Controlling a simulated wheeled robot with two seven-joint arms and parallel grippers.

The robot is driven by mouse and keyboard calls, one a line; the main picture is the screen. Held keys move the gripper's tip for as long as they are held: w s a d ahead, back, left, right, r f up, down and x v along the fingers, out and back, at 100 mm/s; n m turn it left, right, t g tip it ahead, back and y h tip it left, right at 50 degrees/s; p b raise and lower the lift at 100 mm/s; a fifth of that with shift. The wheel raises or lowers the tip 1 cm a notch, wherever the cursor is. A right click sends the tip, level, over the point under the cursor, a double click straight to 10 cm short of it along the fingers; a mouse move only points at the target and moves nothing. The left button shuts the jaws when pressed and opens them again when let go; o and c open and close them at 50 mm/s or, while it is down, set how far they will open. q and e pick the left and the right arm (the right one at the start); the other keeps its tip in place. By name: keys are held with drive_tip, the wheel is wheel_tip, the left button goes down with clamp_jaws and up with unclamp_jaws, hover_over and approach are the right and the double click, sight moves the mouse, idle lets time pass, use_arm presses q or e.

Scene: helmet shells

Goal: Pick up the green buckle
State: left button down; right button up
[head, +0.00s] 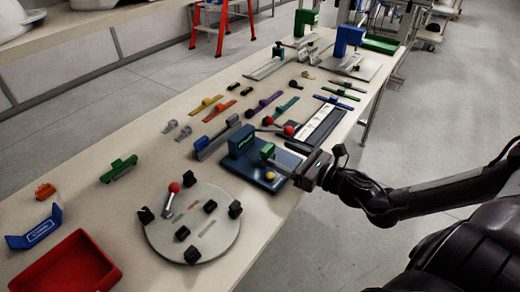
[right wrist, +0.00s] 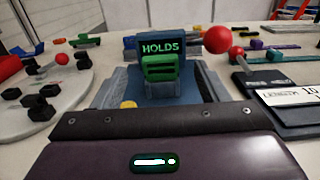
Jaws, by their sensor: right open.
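A small green block, which looks like the green buckle (head: 267,150), is at the blue fixture (head: 243,172) near the table's right edge. In the right wrist view the green buckle (right wrist: 159,67) shows ahead, in front of a dark blue block with the green word HOLDS (right wrist: 160,48). My right gripper (head: 280,162) reaches in from the right, low over the fixture. It is open, with its grey fingers (right wrist: 160,88) to the left and right of the buckle in the wrist view. I cannot tell whether they touch it. My left gripper is not in view.
A round pale plate (head: 215,245) with black blocks and a red-knobbed lever stands left of the fixture. Another green piece (head: 119,168) lies farther left. A red tray (head: 68,262) is at the near left. A labelled black-and-white board (head: 318,128) lies behind my gripper.

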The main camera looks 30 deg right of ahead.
sight(271, 151)
drive_tip(key=shift+w+a, duration=0.2)
drive_tip(key=shift+w, duration=0.35)
drive_tip(key=x, duration=0.4)
drive_tip(key=shift+w+f, duration=0.2)
drive_tip(key=shift+f, duration=0.2)
drive_tip(key=shift+w+a, duration=0.1)
drive_tip(key=c, duration=1.1)
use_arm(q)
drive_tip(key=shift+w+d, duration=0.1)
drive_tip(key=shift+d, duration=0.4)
